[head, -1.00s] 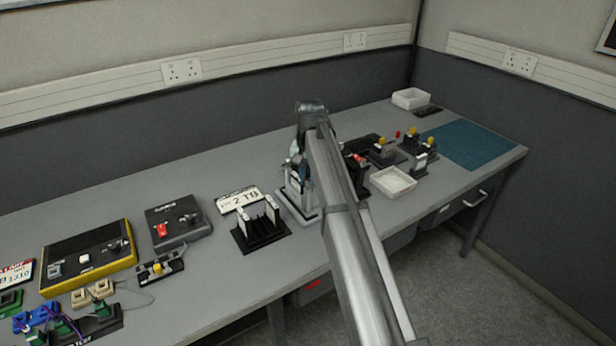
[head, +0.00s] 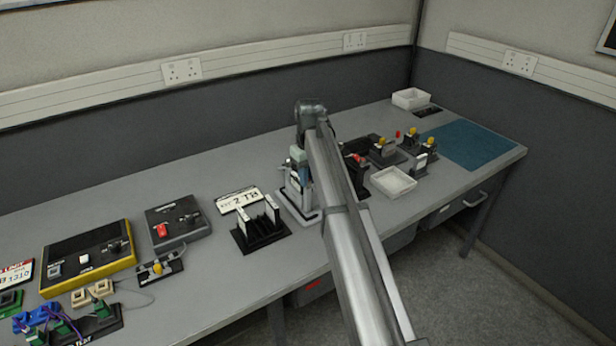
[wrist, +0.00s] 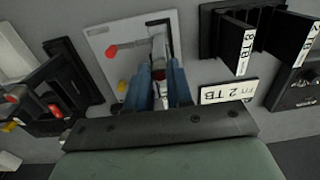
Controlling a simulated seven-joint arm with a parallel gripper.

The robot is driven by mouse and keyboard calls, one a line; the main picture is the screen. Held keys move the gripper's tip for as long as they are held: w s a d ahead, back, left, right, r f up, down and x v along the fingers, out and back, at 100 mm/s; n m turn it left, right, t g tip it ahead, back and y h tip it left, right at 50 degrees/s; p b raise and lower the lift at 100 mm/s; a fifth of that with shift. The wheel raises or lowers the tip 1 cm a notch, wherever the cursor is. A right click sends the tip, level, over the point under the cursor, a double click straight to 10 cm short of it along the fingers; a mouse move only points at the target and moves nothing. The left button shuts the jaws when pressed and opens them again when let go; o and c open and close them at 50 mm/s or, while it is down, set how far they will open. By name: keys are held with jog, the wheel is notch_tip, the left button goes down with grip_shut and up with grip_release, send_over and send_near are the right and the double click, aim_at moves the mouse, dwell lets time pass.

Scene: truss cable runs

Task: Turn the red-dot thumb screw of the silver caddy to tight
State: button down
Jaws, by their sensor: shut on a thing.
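The silver caddy stands on a light grey plate (wrist: 100,45) with a black slot in the wrist view. In the head view its pale base (head: 306,218) shows below my arm, and the rest is mostly hidden. I cannot tell how tight the screw is.
A "FIT 2 TB" card (wrist: 228,91) lies right of the caddy in the wrist view. A black rack (head: 262,232) with pale-faced drives stands left of it in the head view. A white tray (head: 393,182) and yellow-knobbed black fixtures (head: 384,150) stand to the right.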

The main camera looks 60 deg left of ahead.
dwell(0.5)
jog(key=c, duration=1)
grip_release()
notch_tip(320, 180, up, 14)
jog(key=shift+w+f, duration=0.1)
jog(key=shift+w, duration=0.05)
